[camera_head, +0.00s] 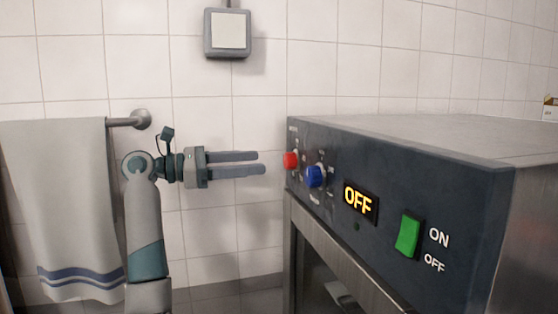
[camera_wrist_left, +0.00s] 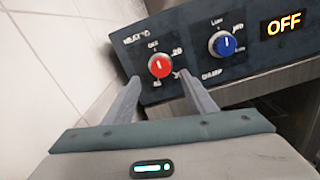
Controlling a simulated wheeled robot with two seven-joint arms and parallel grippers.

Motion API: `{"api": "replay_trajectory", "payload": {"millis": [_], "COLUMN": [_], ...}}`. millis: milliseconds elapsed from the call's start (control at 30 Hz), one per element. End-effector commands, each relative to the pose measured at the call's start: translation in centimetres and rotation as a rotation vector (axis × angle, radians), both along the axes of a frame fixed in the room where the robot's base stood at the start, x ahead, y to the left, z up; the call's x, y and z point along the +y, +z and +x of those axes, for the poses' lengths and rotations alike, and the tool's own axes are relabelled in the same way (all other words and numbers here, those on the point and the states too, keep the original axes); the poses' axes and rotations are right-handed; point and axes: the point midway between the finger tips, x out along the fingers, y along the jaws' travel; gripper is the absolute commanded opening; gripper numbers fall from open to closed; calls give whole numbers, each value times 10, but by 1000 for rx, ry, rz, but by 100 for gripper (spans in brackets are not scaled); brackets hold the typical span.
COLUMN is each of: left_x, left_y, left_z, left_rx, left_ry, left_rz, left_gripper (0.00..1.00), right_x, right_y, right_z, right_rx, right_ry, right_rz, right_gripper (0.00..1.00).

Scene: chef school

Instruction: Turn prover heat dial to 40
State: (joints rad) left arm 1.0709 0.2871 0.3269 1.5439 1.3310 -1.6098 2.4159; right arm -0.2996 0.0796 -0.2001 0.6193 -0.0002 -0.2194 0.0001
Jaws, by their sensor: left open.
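The prover's dark control panel (camera_head: 400,205) is on the right in the head view. Its red heat dial (camera_head: 291,160) is at the left end, with the blue dial (camera_head: 316,176) beside it. In the wrist view the red dial (camera_wrist_left: 160,65) has a white mark pointing roughly up; its scale is only partly legible. The blue dial (camera_wrist_left: 222,43) is to its right. My left gripper (camera_head: 262,162) is open and empty, pointing at the red dial, its tips just short of it. In the wrist view its fingers (camera_wrist_left: 158,85) lie on either side below the dial. My right gripper is not visible.
The display (camera_head: 359,202) reads OFF. A green switch (camera_head: 408,235) is at the right of the panel, labelled ON and OFF. A striped towel (camera_head: 60,200) hangs from a rail behind my left arm. A tiled wall (camera_head: 330,60) stands behind, with a grey wall box (camera_head: 228,31).

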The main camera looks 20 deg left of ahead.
Motion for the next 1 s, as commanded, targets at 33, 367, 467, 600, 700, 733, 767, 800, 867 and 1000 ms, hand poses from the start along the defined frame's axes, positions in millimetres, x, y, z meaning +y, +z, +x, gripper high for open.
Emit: {"api": "replay_trajectory", "payload": {"millis": [33,367,467,600,700,733,767,800,867,1000], "left_x": [-2,-28,-40,-52,-59,-60,-61,-61,-62,-62], "left_y": [1,4,4,2,1,1,0,0,0,-1], "left_z": [1,18,26,35,39,40,41,41,42,42], "left_rx": [0,1,2,3,2,1,1,1,1,1], "left_ry": [-1,-2,-3,-2,-2,-1,-1,-1,0,0], "left_rz": [0,-2,-2,-1,1,0,0,1,1,1], "left_gripper": [51,51,51,51,51,51,51,51,51,51], "right_x": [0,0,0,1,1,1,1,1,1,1], "right_y": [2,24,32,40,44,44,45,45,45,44], "right_z": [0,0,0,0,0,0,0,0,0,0], "right_rx": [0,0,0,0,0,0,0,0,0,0], "right_ry": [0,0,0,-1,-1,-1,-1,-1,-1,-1], "right_rz": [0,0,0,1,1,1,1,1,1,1], "right_gripper": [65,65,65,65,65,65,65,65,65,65]}}
